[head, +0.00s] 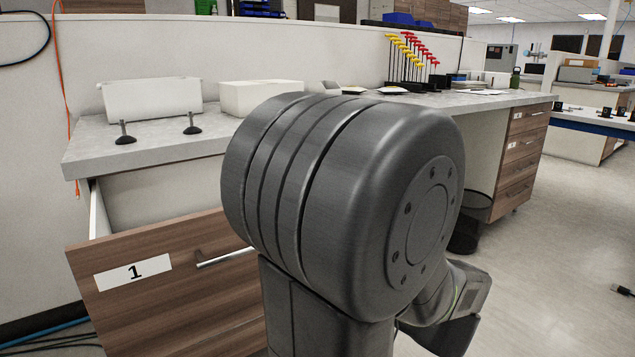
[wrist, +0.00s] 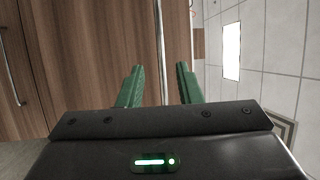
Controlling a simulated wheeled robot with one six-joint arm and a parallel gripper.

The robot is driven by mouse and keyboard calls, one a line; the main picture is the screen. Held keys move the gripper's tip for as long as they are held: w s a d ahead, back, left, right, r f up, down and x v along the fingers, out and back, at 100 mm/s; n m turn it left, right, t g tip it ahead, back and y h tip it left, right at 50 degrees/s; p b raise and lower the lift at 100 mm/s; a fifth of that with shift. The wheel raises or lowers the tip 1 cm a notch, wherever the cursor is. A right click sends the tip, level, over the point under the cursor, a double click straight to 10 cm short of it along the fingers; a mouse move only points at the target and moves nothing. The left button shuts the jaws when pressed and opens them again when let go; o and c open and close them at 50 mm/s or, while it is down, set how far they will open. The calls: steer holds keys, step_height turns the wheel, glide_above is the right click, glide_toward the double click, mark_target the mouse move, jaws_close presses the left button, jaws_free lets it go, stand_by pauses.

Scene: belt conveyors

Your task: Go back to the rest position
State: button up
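In the head view my arm's large grey joint fills the middle, and my gripper cannot be made out there. The wooden drawer (head: 190,290) marked 1 stands pulled open at the left, partly hidden by my arm.
A grey worktop (head: 150,145) carries a white box (head: 262,97), a white container (head: 150,98) and a rack of red and yellow hex keys (head: 412,60). A dark bin (head: 466,232) stands under it. Open floor (head: 560,260) lies at the right, with a small dark object (head: 622,290) at the edge.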

steer(key=shift+b+x, duration=0.6)
steer(key=shift+x, duration=4.15)
